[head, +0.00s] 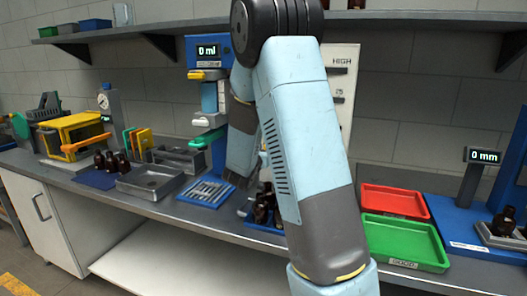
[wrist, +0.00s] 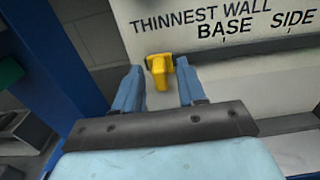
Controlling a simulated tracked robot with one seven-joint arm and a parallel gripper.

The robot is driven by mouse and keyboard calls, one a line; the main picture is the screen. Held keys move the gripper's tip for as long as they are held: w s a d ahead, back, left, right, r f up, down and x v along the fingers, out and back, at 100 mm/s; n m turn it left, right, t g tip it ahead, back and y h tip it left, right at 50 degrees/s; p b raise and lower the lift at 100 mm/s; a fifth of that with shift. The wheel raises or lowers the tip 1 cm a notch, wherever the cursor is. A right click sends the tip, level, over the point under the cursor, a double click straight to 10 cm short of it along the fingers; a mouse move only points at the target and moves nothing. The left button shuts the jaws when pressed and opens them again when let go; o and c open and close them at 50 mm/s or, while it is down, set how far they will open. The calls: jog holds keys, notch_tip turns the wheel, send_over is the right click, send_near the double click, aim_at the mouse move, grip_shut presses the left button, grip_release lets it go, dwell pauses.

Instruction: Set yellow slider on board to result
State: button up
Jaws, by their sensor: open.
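The yellow slider (wrist: 161,72) is on the white board (wrist: 245,75) in the wrist view, left of the BASE and SIDE labels and under the words THINNEST WALL. My gripper (wrist: 159,67) is open, with one blue finger on each side of the slider. Gaps show between the fingers and the slider, and it is not gripped. In the head view the board (head: 342,85) stands upright behind my arm, with HIGH readable on it. My arm hides much of the board there, and the slider and my gripper are hidden.
A blue post (wrist: 60,50) stands close to the left of my gripper. On the bench are a red tray (head: 395,199), a green tray (head: 405,243), amber bottles (head: 112,162) and a grey tray (head: 150,181). A shelf (head: 430,17) runs above.

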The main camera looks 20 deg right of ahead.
jog(key=shift+c, duration=0.3)
grip_shut()
jog(key=shift+r, duration=0.1)
